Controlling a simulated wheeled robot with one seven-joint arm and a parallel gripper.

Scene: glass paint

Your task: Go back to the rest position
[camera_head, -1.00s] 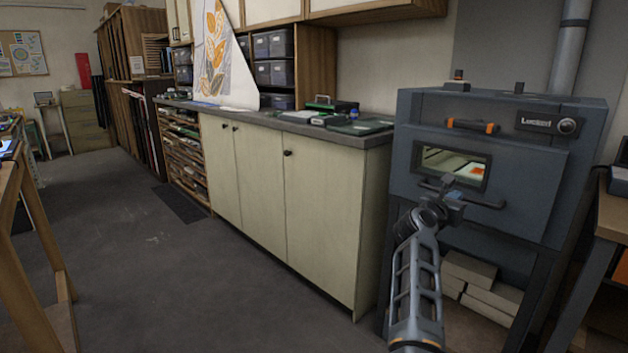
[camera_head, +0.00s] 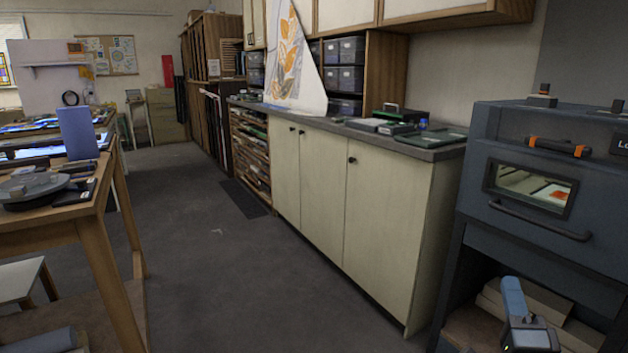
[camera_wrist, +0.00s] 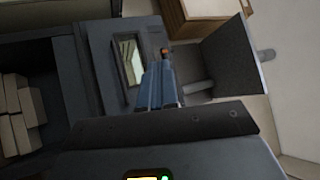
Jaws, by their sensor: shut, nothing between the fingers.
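My gripper (camera_head: 514,297) shows at the lower right of the head view, in front of the open shelf under the kiln. Its blue-grey fingers are together and hold nothing. In the wrist view my gripper (camera_wrist: 161,84) points away from the camera, its fingers shut, with the kiln behind it. The dark grey kiln (camera_head: 545,233) stands at the right with its door closed. Its window (camera_head: 529,188) shows a lit inside with pale and orange shapes. The kiln window also shows in the wrist view (camera_wrist: 130,61), turned sideways.
Pale bricks (camera_head: 535,299) lie on the shelf under the kiln. A long cream cabinet (camera_head: 385,225) stands left of the kiln. A wooden worktable (camera_head: 96,215) and a white stool (camera_head: 18,282) are at the left. The grey floor between is open.

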